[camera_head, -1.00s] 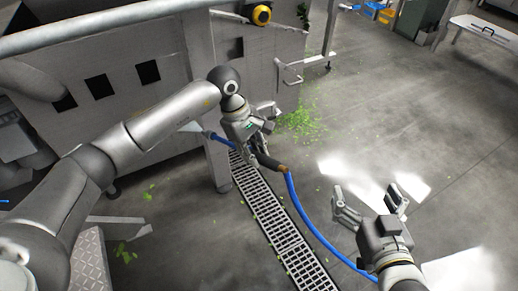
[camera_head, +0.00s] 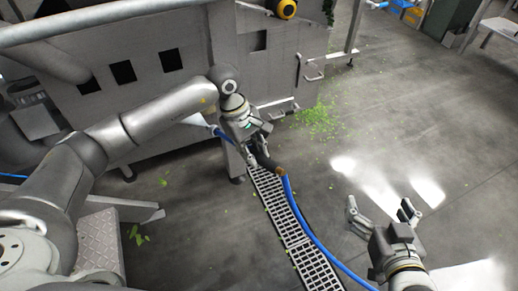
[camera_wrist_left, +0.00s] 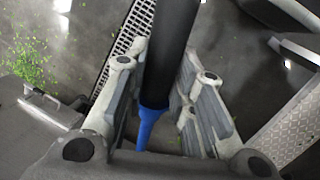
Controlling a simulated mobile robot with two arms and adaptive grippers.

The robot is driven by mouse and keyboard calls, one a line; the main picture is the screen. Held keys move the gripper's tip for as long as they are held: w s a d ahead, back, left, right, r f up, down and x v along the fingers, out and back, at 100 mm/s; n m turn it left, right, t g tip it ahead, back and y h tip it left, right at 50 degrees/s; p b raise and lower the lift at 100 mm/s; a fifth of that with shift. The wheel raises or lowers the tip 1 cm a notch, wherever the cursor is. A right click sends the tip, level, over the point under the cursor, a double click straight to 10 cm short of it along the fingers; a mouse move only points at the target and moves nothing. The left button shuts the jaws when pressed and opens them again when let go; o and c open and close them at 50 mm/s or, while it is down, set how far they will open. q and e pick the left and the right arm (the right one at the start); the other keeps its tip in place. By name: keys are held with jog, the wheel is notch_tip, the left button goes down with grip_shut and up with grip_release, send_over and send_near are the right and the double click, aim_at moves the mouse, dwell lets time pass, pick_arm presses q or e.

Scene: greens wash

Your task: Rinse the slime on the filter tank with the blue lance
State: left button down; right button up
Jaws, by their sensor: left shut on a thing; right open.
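My left gripper (camera_head: 252,145) is shut on the lance, beside the grey metal tank (camera_head: 150,105). The lance (camera_head: 268,162) has a dark grip, and a blue hose (camera_head: 315,240) runs from its brown end down to the right. A blue part (camera_head: 218,132) with a pale spray fan shows left of the gripper, near the tank's lower edge. In the left wrist view the dark lance grip (camera_wrist_left: 172,45) lies between the fingers, with a blue section below it. My right gripper (camera_head: 383,215) is open and empty above the floor. I cannot make out slime on the tank.
A floor drain grate (camera_head: 290,232) runs below the lance. Green leaf scraps (camera_head: 318,120) lie on the floor by the tank. A tread-plate step (camera_head: 97,240) is at lower left. A table (camera_head: 503,27) stands at upper right.

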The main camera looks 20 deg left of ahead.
pick_arm(q)
jog(key=s+a, duration=0.5)
jog(key=a, duration=0.1)
pick_arm(e)
jog(key=shift+w+a+r+t, duration=0.1)
jog(key=shift+w+r+t, duration=0.15)
jog(key=shift+r+t, duration=0.25)
dwell(0.6)
pick_arm(q)
jog(key=shift+r, duration=0.2)
jog(key=shift+r+p, duration=1.6)
jog(key=shift+r, duration=1.15)
pick_arm(e)
jog(key=s+d+f+g+h, duration=0.2)
jog(key=s+d+f+g, duration=0.2)
jog(key=s+f+g, duration=0.5)
jog(key=shift+s+d+f+m, duration=0.35)
jog(key=shift+s+f, duration=0.35)
jog(key=shift+s, duration=1.2)
pick_arm(q)
jog(key=shift+w, duration=0.1)
